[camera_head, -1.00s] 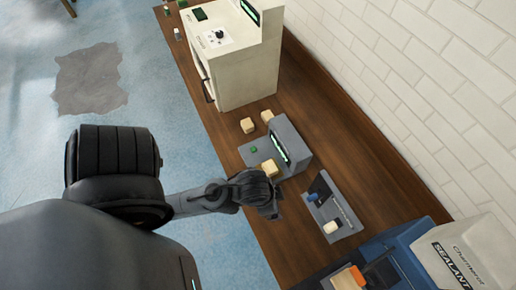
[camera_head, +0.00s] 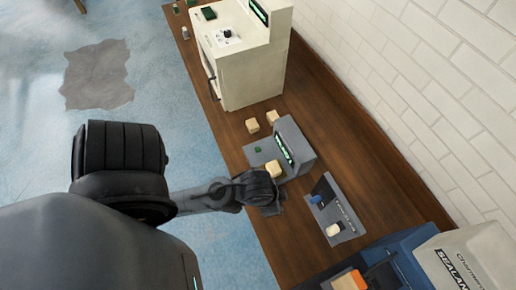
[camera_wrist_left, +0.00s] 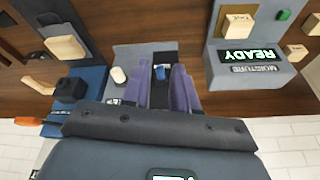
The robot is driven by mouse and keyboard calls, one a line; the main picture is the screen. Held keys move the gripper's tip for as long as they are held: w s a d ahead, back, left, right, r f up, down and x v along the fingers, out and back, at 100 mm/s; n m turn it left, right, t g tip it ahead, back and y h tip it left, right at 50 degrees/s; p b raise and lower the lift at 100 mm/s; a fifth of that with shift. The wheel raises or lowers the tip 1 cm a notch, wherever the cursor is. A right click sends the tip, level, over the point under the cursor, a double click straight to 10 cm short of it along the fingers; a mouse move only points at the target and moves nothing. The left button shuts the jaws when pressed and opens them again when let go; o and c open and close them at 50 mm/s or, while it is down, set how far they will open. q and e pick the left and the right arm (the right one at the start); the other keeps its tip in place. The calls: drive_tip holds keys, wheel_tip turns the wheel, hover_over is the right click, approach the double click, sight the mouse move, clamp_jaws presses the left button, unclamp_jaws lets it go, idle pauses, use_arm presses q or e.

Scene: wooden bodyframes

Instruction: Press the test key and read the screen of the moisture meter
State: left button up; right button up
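The grey moisture meter (camera_head: 299,151) stands on the bench, with a green key (camera_head: 257,149) on its base and a pale wood block (camera_head: 274,169) on it. In the left wrist view the meter (camera_wrist_left: 221,72) is at upper right; its lit screen (camera_wrist_left: 250,57) reads READY. The block (camera_wrist_left: 238,25) and green key (camera_wrist_left: 284,15) show above the screen. My left gripper (camera_wrist_left: 165,72) is empty, its two purple fingers apart, over the edge of a grey tray beside the meter. In the head view this gripper (camera_head: 277,207) is partly hidden by its wrist. My right gripper is not in view.
The grey tray (camera_head: 346,220) holds a blue piece (camera_head: 315,200) and a white piece (camera_head: 333,230). Two loose wood blocks (camera_head: 262,121) lie behind the meter. A cream machine (camera_head: 255,80) stands farther back. Blue and cream boxes (camera_head: 465,258) stand near right, by the brick wall.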

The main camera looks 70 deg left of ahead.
use_arm(q)
clamp_jaws()
idle(1.1)
